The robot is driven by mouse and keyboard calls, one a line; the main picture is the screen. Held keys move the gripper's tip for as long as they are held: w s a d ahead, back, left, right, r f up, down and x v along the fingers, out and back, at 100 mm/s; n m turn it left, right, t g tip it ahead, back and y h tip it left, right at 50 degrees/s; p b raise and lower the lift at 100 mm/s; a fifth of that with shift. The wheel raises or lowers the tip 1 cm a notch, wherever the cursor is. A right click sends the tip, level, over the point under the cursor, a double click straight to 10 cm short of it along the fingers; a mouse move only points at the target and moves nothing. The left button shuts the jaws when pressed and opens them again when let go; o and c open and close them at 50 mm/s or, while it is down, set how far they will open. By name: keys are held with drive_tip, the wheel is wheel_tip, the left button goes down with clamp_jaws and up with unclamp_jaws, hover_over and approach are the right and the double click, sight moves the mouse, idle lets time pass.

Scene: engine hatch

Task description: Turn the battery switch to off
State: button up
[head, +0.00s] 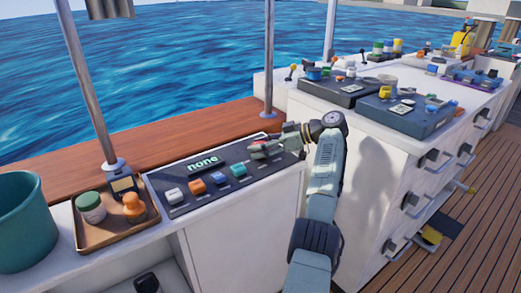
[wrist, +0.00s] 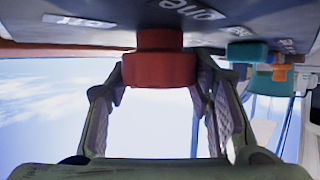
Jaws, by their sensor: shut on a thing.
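A red round knob (wrist: 158,68), which I take to be the battery switch, stands out from a dark panel (wrist: 110,35) in the wrist view. My gripper (wrist: 162,80) has one finger on each side of the knob, shut on it. Pale lettering on the panel is upside down and partly cut off; I cannot read the switch position for certain. The knob is mostly hidden there by the fingers.
White (head: 174,195), orange (head: 197,187), blue (head: 218,179) and teal (head: 238,170) controls line the panel's front. A brown tray (head: 103,240) with jars is at left, beside a green bucket (head: 25,222). A metal post (head: 269,60) rises behind my gripper.

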drive_tip(key=shift+n+g, duration=0.3)
drive_tip(key=shift+g, duration=0.1)
idle(0.3)
drive_tip(key=o, duration=1.2)
drive_tip(key=shift+r, duration=0.1)
wheel_tip(320, 180, up, 10)
drive_tip(key=shift+f, duration=0.1)
